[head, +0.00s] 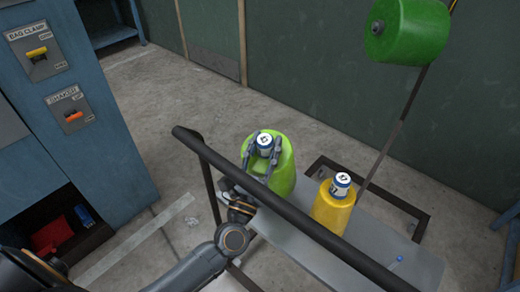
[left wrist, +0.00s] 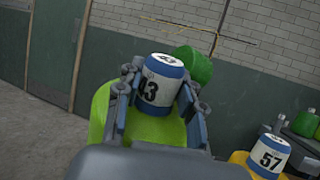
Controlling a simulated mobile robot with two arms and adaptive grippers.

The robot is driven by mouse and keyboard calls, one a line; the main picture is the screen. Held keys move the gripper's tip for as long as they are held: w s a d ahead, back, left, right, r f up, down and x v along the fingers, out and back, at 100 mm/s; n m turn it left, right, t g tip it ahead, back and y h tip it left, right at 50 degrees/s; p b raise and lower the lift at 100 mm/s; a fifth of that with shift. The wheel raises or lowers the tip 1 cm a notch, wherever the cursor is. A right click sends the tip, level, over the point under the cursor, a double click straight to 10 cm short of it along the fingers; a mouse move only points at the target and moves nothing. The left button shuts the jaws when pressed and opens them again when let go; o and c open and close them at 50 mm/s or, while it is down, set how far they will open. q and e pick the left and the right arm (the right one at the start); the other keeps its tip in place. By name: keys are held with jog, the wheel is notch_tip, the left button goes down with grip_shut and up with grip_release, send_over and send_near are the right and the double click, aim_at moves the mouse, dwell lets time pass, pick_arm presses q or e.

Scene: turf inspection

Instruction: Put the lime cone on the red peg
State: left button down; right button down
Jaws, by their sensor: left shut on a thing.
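The lime cone (head: 284,170) has a blue and white top marked 43 and is at the left end of a grey bench in the head view. My left gripper (head: 264,146) is shut on its top, with a finger on each side. In the left wrist view, the fingers flank the numbered top (left wrist: 160,85), with the lime body (left wrist: 150,126) below. The cone looks upright; I cannot tell whether its base touches the bench. No red peg shows in either view. My right gripper is not in view.
A yellow cone (head: 331,211) marked 57 stands on the grey bench (head: 382,222), right of the lime cone. A small blue peg (head: 397,260) is near the bench's right end. A dark rail (head: 290,212) runs along the front. A green roll (head: 408,32) hangs above right.

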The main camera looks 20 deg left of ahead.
aim_at(274, 137)
pick_arm(q)
jog(key=shift+w+f, duration=0.2)
jog(key=shift+f, duration=0.45)
jog(key=f, duration=0.1)
jog(key=w+f+b, duration=0.1)
jog(key=f, duration=0.1)
jog(key=shift+f, duration=0.3)
jog(key=shift+w+r+p, duration=0.25)
jog(key=shift+r+p, duration=0.15)
jog(key=shift+p, duration=0.2)
jog(key=shift+w+g+p, duration=0.3)
jog(key=shift+w+p, duration=0.15)
jog(key=shift+p, duration=0.1)
jog(key=shift+w+f, duration=0.1)
jog(key=shift+w, duration=0.15)
jog(key=w+g+p, duration=0.1)
jog(key=p, duration=0.2)
jog(key=w+r+g+p, duration=0.1)
jog(key=w+p, duration=0.1)
jog(key=p, duration=0.1)
jog(key=shift+w+g+p, duration=0.3)
jog(key=shift+p, duration=0.05)
jog(key=shift+f+b, duration=0.4)
jog(key=shift+f, duration=0.65)
jog(key=c, duration=1.3)
grip_release()
jog(key=shift+f, duration=0.3)
jog(key=o, duration=0.5)
jog(key=shift+s+r, duration=0.1)
